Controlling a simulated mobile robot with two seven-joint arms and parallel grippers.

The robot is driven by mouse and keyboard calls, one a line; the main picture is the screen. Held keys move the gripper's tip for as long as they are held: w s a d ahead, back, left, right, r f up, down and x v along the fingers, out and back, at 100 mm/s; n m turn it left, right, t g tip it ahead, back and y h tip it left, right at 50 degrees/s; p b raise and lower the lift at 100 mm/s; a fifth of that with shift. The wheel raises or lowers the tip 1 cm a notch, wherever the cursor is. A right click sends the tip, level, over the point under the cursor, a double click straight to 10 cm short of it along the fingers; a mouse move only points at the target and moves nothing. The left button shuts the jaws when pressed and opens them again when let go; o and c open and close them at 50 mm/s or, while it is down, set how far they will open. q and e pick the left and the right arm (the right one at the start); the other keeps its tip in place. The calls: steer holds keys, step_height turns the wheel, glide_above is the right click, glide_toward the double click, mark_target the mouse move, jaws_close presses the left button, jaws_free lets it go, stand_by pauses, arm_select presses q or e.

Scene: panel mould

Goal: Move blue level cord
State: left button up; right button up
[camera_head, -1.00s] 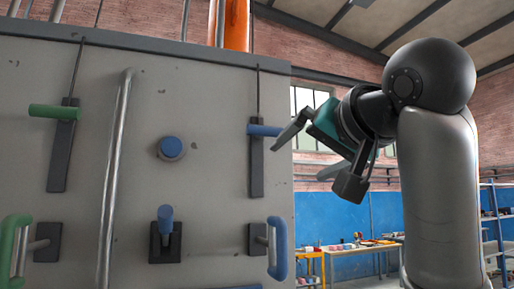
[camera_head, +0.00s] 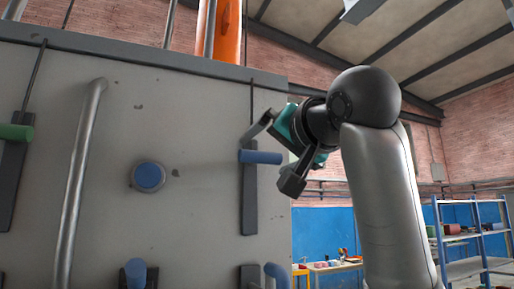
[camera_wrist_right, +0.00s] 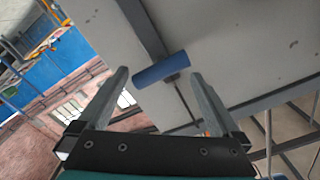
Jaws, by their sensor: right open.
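The blue lever handle (camera_head: 261,157) sticks out from a dark vertical slot plate (camera_head: 249,200) near the panel's right edge, with a thin cord (camera_head: 251,100) running up from it. In the right wrist view the blue handle (camera_wrist_right: 161,68) lies crosswise between and just beyond the open fingertips (camera_wrist_right: 160,76). I cannot tell whether they touch it. My left gripper is not in view.
The grey panel (camera_head: 110,130) also carries a round blue knob (camera_head: 148,176), a lower blue lever (camera_head: 135,272), a blue pull handle (camera_head: 276,275), a green lever (camera_head: 15,132) and a long metal bar (camera_head: 76,190). Shelves (camera_head: 470,240) stand far right.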

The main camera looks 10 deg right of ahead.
mark_target(263, 156)
steer(key=w, duration=0.2)
steer(key=w+a+p, duration=0.1)
steer(key=w, duration=0.1)
steer(key=shift+w+p, duration=0.2)
steer(key=shift+p, duration=0.1)
steer(key=shift+w, duration=0.55)
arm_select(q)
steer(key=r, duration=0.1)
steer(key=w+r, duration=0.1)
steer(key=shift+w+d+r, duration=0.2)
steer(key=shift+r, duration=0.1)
arm_select(e)
steer(key=shift+c, duration=0.4)
steer(key=c, duration=0.7)
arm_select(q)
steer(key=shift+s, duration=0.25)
arm_select(e)
jaws_close()
